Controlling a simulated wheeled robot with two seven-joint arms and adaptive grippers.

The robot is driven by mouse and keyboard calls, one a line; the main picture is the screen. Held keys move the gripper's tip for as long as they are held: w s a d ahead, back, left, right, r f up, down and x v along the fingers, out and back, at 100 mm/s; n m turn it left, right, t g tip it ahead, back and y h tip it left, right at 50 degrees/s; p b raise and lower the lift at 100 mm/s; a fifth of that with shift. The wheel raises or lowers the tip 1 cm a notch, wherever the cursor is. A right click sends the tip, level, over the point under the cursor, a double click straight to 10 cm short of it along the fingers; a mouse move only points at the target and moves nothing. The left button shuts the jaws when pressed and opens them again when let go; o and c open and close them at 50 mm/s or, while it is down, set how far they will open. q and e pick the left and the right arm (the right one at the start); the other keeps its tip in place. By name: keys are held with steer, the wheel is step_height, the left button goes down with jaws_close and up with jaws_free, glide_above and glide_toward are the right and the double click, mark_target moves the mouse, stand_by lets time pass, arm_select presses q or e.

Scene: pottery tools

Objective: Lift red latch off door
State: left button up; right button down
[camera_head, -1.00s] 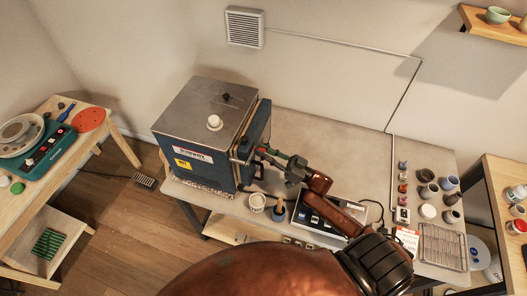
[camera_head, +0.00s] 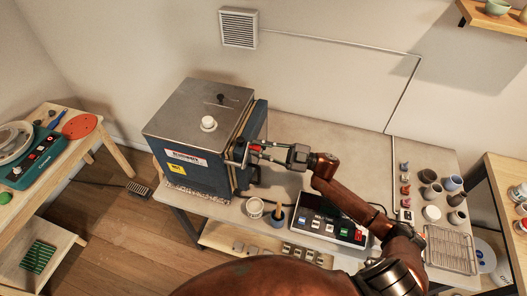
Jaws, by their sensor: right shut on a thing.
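The blue kiln (camera_head: 196,185) with a grey metal top stands on the left of the worktable. Its door (camera_head: 254,140) is on its right side and looks closed or nearly so. The red latch (camera_head: 256,148) shows as a small red piece at the door's front edge. My right gripper (camera_head: 262,150) reaches in from the right and is shut on the red latch. The fingers partly hide the latch, and I cannot tell if it is clear of the door. My left gripper is not in view.
A controller box (camera_head: 329,222) lies below my right arm. Small pots (camera_head: 431,190) and a wire rack (camera_head: 450,249) are at the right. The table behind the arm is clear.

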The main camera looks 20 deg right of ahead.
steer(key=n, duration=0.1)
steer(key=s+a+r+n+g, duration=0.1)
steer(key=n, duration=0.1)
steer(key=shift+n+g+b, duration=0.3)
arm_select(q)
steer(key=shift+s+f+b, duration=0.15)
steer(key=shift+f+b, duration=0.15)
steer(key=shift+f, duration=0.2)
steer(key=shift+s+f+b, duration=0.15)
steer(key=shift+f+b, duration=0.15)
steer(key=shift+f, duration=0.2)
arm_select(e)
steer(key=shift+s+a+r+n+g+h, duration=0.2)
steer(key=shift+s+a+n+g+h, duration=0.25)
steer(key=shift+n, duration=0.95)
steer(key=shift+s+a+r+n+g+h, duration=0.25)
steer(key=shift+s+a+n, duration=0.4)
steer(key=shift+n, duration=0.75)
steer(key=shift+s+a+r+n+g+h, duration=0.15)
steer(key=shift+s+a+n+g+h, duration=0.25)
steer(key=shift+s+n, duration=0.7)
steer(key=shift+w+n, duration=0.3)
steer(key=shift+n, duration=0.1)
steer(key=c, duration=1.8)
jaws_free()
steer(key=shift+r, duration=0.1)
